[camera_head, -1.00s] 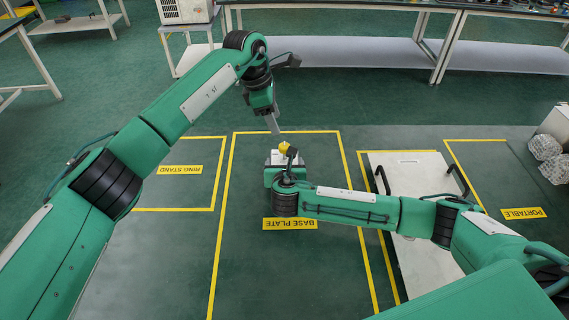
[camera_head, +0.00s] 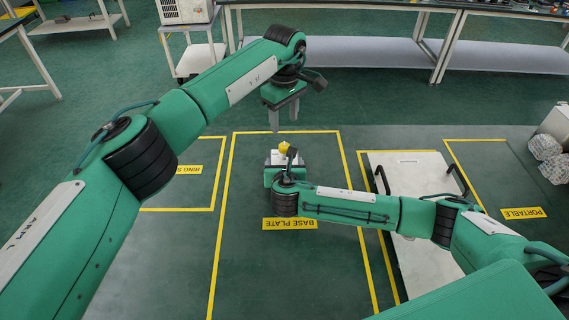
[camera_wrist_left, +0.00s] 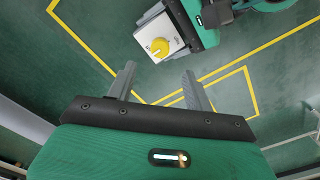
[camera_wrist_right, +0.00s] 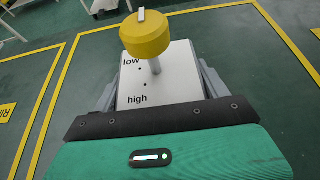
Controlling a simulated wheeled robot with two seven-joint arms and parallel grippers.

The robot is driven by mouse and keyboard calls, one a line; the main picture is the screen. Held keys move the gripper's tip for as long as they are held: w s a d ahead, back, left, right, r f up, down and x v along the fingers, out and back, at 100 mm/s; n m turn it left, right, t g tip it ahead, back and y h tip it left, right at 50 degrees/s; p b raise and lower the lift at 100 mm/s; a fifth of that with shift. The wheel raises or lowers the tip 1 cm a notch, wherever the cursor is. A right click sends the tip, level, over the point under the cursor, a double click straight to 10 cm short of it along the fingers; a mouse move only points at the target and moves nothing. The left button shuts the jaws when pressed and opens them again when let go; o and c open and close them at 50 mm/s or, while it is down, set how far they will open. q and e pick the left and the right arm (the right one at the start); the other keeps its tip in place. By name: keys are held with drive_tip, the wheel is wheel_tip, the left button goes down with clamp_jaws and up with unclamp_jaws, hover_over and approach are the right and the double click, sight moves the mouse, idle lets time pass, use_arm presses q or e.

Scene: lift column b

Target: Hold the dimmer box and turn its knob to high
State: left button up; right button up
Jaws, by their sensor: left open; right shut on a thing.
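The dimmer box is a small box with a white top (camera_wrist_right: 180,75) marked "low" and "high". My right gripper (camera_wrist_right: 158,88) is shut on the box, one finger on each side. My left gripper (camera_head: 284,123) is open and empty above and beyond the knob (camera_head: 284,147). In the left wrist view the knob (camera_wrist_left: 160,47) lies beyond the fingertips, apart from them.
Yellow tape marks zones on the green floor, with a "BASE PLATE" label (camera_head: 290,224) in front of the box. A white cart with black handles (camera_head: 415,255) stands at the right, under my right arm. Benches (camera_head: 400,50) line the back.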

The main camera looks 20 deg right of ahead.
sight(284, 145)
use_arm(q)
wheel_tip(284, 145, down, 9)
drive_tip(key=shift+r, duration=0.1)
idle(0.4)
